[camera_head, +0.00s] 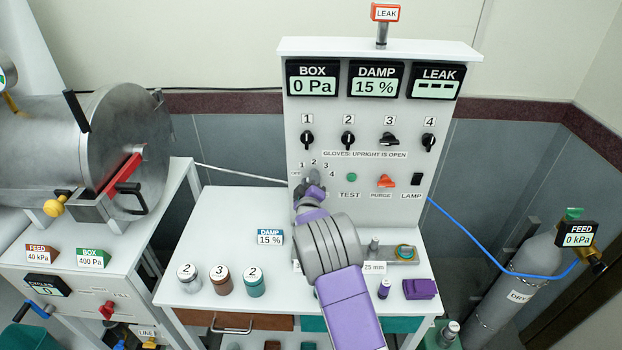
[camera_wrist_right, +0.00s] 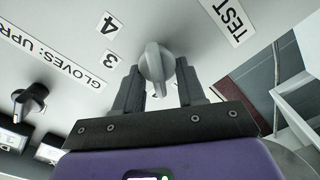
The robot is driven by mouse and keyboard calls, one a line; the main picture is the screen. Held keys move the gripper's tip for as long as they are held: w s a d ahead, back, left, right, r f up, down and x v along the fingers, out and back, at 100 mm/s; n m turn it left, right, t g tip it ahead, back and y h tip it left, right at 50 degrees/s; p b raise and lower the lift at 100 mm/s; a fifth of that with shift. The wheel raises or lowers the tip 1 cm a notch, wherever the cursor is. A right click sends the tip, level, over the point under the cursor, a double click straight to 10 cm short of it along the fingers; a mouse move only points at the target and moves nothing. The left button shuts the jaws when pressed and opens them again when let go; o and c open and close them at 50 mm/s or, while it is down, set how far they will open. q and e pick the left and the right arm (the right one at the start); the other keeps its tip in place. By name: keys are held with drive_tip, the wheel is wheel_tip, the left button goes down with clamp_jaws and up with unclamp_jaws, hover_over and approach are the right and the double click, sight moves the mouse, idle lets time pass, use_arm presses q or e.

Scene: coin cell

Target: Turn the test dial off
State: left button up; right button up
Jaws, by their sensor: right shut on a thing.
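The grey test dial (camera_wrist_right: 155,62) is on the white upright panel, with the printed marks 3 and 4 on one side and the TEST label (camera_wrist_right: 226,16) on the other in the right wrist view. My right gripper (camera_wrist_right: 157,82) has one finger on each side of the dial's raised grip and is shut on it. In the head view my right gripper (camera_head: 310,192) reaches up to the panel and mostly covers the dial, below the marks 1 to 4. I cannot tell which mark the dial points at. My left gripper is not in view.
The panel (camera_head: 375,208) also carries a green TEST lamp (camera_head: 351,177), a red-orange purge knob (camera_head: 386,181), a black lamp switch (camera_head: 417,179) and a row of black glove knobs. Several capped jars stand at the table's front left. A steel chamber (camera_head: 120,150) is at the left.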

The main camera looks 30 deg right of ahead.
drive_tip(key=n, duration=0.3)
drive_tip(key=n+p, duration=0.1)
drive_tip(key=n, duration=0.1)
drive_tip(key=shift+a+f, duration=0.1)
drive_tip(key=shift+f, duration=0.15)
drive_tip(key=shift+n, duration=0.3)
drive_tip(key=o, duration=1)
drive_tip(key=shift+o, duration=0.2)
drive_tip(key=v, duration=0.7)
drive_tip(key=shift+s, duration=0.25)
drive_tip(key=shift+a, duration=0.1)
